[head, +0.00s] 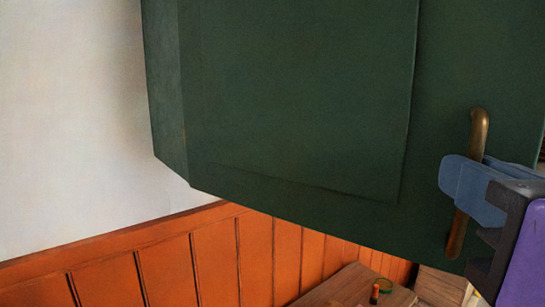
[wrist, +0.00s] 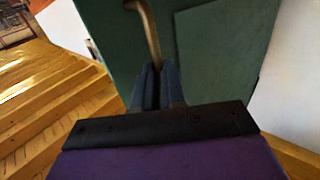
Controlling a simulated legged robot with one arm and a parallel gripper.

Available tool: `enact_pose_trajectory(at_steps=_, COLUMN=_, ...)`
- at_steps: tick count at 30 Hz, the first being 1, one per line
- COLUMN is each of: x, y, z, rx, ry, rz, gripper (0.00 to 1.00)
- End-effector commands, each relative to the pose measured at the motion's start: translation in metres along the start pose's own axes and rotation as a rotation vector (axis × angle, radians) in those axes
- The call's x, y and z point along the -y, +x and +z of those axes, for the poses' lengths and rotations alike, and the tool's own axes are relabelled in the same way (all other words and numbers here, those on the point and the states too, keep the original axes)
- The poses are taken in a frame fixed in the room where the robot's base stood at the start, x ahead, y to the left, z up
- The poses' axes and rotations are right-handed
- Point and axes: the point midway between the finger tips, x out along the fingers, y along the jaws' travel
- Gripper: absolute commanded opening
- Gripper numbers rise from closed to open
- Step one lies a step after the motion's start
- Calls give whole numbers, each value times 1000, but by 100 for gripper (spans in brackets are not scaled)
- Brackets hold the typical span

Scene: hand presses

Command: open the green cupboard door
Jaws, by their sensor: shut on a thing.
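The green cupboard door (head: 300,90) fills much of the head view, with a raised panel and the cupboard's side (head: 165,100) at its left. A curved brass handle (head: 479,130) stands upright near the door's right edge. My gripper (head: 468,190), with blue fingers, is shut on the handle around its middle. In the wrist view the fingers (wrist: 156,85) are close together at the handle (wrist: 149,28), whose upper part shows above them. The door (wrist: 220,60) lies behind it. The part of the handle between the fingers is hidden.
Orange wood panelling (head: 215,262) and a white wall (head: 70,120) are at the left, below and beside the cupboard. A wooden surface with small items (head: 350,288) lies below the door. The wrist view shows a wooden plank floor (wrist: 45,100) at the left.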

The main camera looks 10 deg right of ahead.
Motion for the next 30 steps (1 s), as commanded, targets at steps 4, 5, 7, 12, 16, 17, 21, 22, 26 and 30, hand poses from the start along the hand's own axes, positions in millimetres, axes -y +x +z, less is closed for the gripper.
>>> enact_pose_trajectory(at_steps=4, x=5, y=-4, z=-3, rx=-8, ry=1, rz=-4, gripper=0)
enact_pose_trajectory(at_steps=5, x=5, y=-5, z=-3, rx=-8, ry=1, rz=-4, gripper=0)
enact_pose_trajectory(at_steps=7, x=6, y=-5, z=-3, rx=-8, ry=1, rz=-4, gripper=0)
enact_pose_trajectory(at_steps=12, x=6, y=-5, z=-3, rx=-8, ry=2, rz=-5, gripper=0)
enact_pose_trajectory(at_steps=16, x=7, y=-6, z=-3, rx=-8, ry=1, rz=-5, gripper=0)
enact_pose_trajectory(at_steps=17, x=7, y=-6, z=-3, rx=-8, ry=1, rz=-5, gripper=0)
enact_pose_trajectory(at_steps=21, x=8, y=-6, z=-3, rx=-7, ry=1, rz=-5, gripper=21)
enact_pose_trajectory(at_steps=22, x=8, y=-7, z=-3, rx=-6, ry=1, rz=-5, gripper=24)
enact_pose_trajectory(at_steps=26, x=6, y=-7, z=-2, rx=-5, ry=1, rz=-3, gripper=36)
enact_pose_trajectory(at_steps=30, x=6, y=-7, z=-1, rx=-4, ry=1, rz=-3, gripper=36)
